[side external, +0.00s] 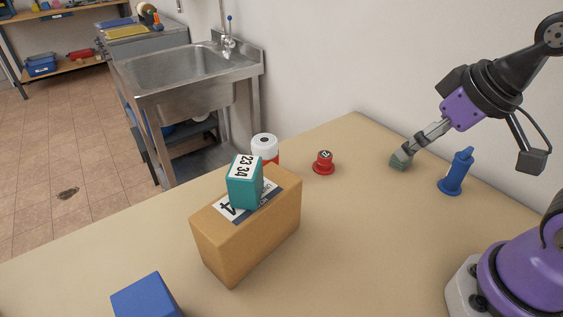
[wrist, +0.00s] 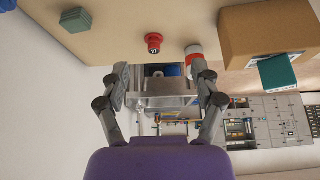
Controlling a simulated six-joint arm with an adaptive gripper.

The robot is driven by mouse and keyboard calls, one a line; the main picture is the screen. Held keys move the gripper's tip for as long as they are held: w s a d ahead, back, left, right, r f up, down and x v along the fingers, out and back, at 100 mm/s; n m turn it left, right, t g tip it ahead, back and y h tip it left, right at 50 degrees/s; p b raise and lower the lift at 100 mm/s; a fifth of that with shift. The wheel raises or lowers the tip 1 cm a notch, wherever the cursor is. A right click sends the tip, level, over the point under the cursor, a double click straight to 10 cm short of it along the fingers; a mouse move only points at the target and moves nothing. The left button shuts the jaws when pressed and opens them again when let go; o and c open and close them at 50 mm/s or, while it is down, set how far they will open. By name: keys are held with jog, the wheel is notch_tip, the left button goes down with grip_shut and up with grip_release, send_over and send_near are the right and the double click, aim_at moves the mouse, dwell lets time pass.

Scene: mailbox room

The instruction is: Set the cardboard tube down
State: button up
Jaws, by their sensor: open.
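No plain brown cardboard tube is clear in either view. A white-and-red cylinder (side external: 264,147) with a dark spot in its top stands upright behind the large cardboard box (side external: 245,240), which hides its lower part. It also shows in the wrist view (wrist: 193,54), beyond the right fingertip. My gripper (side external: 407,150) is over the right part of the table, tilted down to the left. In the wrist view my gripper (wrist: 163,78) has its fingers spread with nothing held between them. It is apart from the cylinder.
A teal box (side external: 245,181) lies on the cardboard box. A red knobbed piece (side external: 323,163), a green block (side external: 398,164) and a blue upright piece (side external: 457,172) stand on the table (side external: 360,230). A blue block (side external: 147,297) is at the front. The centre-right tabletop is clear.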

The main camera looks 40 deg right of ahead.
aim_at(451, 179)
dwell(0.3)
